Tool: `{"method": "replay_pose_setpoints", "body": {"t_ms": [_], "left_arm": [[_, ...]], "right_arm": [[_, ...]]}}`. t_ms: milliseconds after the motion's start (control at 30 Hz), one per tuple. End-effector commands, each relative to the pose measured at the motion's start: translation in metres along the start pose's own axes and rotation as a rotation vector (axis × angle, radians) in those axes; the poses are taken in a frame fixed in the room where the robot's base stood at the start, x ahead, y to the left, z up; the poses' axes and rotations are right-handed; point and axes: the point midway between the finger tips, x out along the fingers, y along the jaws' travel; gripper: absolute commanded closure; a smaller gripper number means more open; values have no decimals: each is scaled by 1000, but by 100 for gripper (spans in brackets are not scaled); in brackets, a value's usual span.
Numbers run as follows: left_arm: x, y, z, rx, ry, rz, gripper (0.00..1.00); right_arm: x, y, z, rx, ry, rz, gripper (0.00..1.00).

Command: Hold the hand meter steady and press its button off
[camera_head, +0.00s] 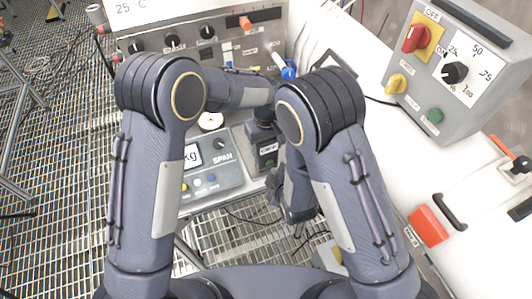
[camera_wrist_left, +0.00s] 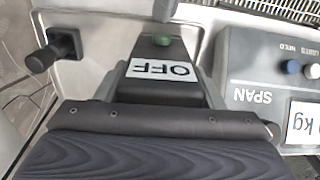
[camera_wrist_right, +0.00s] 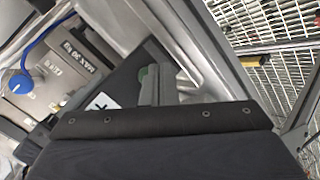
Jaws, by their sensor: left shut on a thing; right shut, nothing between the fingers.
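The hand meter (camera_head: 265,148) is a dark grey, narrow box, seen between my two forearms in the head view. My left gripper (camera_head: 264,117) is shut on the meter, one finger along each side. My right gripper (camera_head: 275,188) is shut and empty at the meter's near end. In the right wrist view its fingertips (camera_wrist_right: 155,85) are close to the green button (camera_wrist_right: 142,75); I cannot tell whether they touch it.
A grey scale box (camera_head: 215,180) marked SPAN stands just left of the meter. A knob panel (camera_head: 205,40) stands behind, and a switch box (camera_head: 450,75) at the right. A red-ended case (camera_head: 428,226) lies at the right. Metal grating (camera_head: 50,150) forms the floor.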

Motion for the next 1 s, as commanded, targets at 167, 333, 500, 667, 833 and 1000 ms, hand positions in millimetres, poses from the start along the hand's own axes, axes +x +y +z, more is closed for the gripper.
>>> {"method": "replay_pose_setpoints", "body": {"t_ms": [167,333,500,667,833,1000], "left_arm": [[0,0,0,0,0,0,66],[0,0,0,0,0,0,66],[0,0,0,0,0,0,66],[0,0,0,0,0,0,66],[0,0,0,0,0,0,66],[0,0,0,0,0,0,66]], "right_arm": [[-15,-9,8,-1,-1,-3,100],[-29,-17,16,-2,-1,-4,100],[-40,-22,21,-1,-1,-3,100],[-43,-23,23,0,1,-1,100],[-43,-23,23,0,0,-1,100],[-43,-23,23,0,0,-1,100]]}}
